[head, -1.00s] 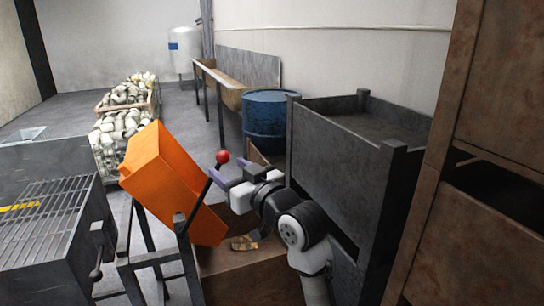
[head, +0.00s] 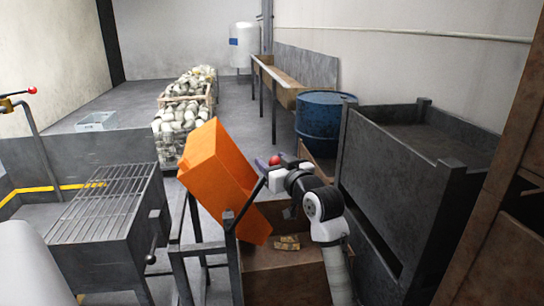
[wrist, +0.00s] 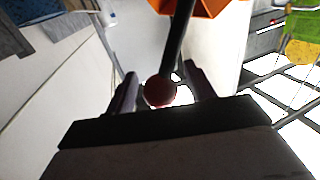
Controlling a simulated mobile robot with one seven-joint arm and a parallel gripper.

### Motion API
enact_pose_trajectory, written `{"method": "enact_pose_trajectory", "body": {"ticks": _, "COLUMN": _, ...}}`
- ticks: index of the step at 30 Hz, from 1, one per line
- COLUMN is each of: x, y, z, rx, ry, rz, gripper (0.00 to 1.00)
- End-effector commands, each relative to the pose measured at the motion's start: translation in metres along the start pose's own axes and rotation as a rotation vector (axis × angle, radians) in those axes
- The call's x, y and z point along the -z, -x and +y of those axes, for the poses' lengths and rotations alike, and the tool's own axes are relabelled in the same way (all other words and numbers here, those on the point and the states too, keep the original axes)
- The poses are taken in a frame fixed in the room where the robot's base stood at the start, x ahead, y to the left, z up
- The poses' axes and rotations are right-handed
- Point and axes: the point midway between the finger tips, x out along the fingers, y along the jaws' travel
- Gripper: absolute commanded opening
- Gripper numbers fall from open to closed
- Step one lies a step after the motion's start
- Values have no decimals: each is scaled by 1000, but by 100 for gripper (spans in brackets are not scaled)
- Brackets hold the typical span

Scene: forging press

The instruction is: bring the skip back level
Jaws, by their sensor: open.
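The orange skip (head: 215,175) is tipped on its dark stand (head: 187,230), leaning down to the right over a brown box. Its dark lever (head: 250,196) slants up to the right and ends in a red ball (head: 274,160). My gripper (head: 268,164) is at the ball with its fingers open. In the wrist view the ball (wrist: 160,91) sits between the two fingers (wrist: 160,92), with a gap to each side. The lever (wrist: 178,40) runs up from it to the skip's orange edge (wrist: 205,6).
The brown box (head: 285,272) below the skip holds some small pieces. A large dark bin (head: 405,165) and a blue drum (head: 325,118) stand right of my arm. A grated table (head: 105,205) is at left. Crates of pale parts (head: 185,120) stand behind.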

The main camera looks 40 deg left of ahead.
Motion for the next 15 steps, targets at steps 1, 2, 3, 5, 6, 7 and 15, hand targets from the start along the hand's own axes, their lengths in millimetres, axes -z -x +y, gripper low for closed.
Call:
{"method": "enact_pose_trajectory", "body": {"ticks": 1, "x": 1, "y": -4, "z": 0, "rx": 0, "ry": 1, "rz": 0, "gripper": 54}}
{"method": "enact_pose_trajectory", "body": {"ticks": 2, "x": 1, "y": -6, "z": 0, "rx": 0, "ry": 1, "rz": 0, "gripper": 54}}
{"method": "enact_pose_trajectory", "body": {"ticks": 3, "x": 1, "y": -8, "z": 0, "rx": 0, "ry": 1, "rz": 0, "gripper": 54}}
{"method": "enact_pose_trajectory", "body": {"ticks": 5, "x": 0, "y": -10, "z": 0, "rx": 0, "ry": 1, "rz": 0, "gripper": 54}}
{"method": "enact_pose_trajectory", "body": {"ticks": 6, "x": 0, "y": -10, "z": 0, "rx": 0, "ry": 1, "rz": 0, "gripper": 54}}
{"method": "enact_pose_trajectory", "body": {"ticks": 7, "x": 0, "y": -10, "z": 0, "rx": 0, "ry": 1, "rz": 0, "gripper": 54}}
{"method": "enact_pose_trajectory", "body": {"ticks": 15, "x": 0, "y": -10, "z": 0, "rx": 0, "ry": 1, "rz": 1, "gripper": 42}}
